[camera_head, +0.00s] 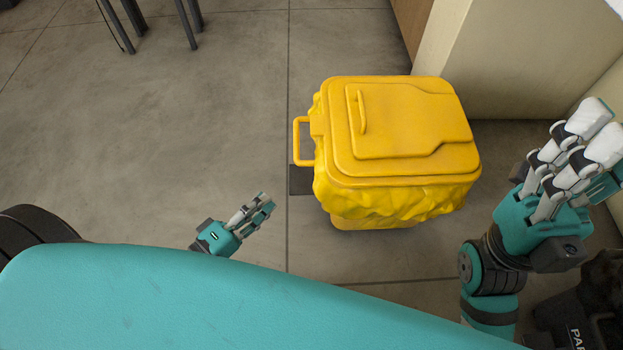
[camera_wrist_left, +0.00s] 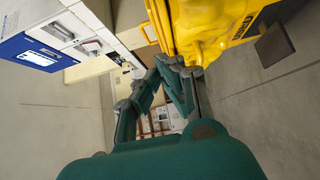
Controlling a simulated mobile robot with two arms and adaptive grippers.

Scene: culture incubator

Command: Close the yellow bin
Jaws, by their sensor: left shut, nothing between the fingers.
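The yellow bin (camera_head: 405,125) stands on the floor right of centre in the head view. Its lid (camera_head: 410,110) lies flat over the top, and a yellow bag (camera_head: 390,200) bulges out below the rim. I see no clear gap under the lid. My left gripper (camera_head: 265,202) is shut and empty, low and to the left of the bin, apart from it. In the left wrist view the bin (camera_wrist_left: 215,28) shows at the top right, beyond the fingers (camera_wrist_left: 172,68). My right gripper (camera_head: 603,128) is right of the bin; its finger gap is unclear.
A dark pedal (camera_wrist_left: 273,45) sticks out at the bin's base. A beige wall block (camera_head: 510,60) stands behind the bin. Dark legs of furniture (camera_head: 160,20) show at the top left. The tiled floor (camera_head: 180,110) left of the bin is clear.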

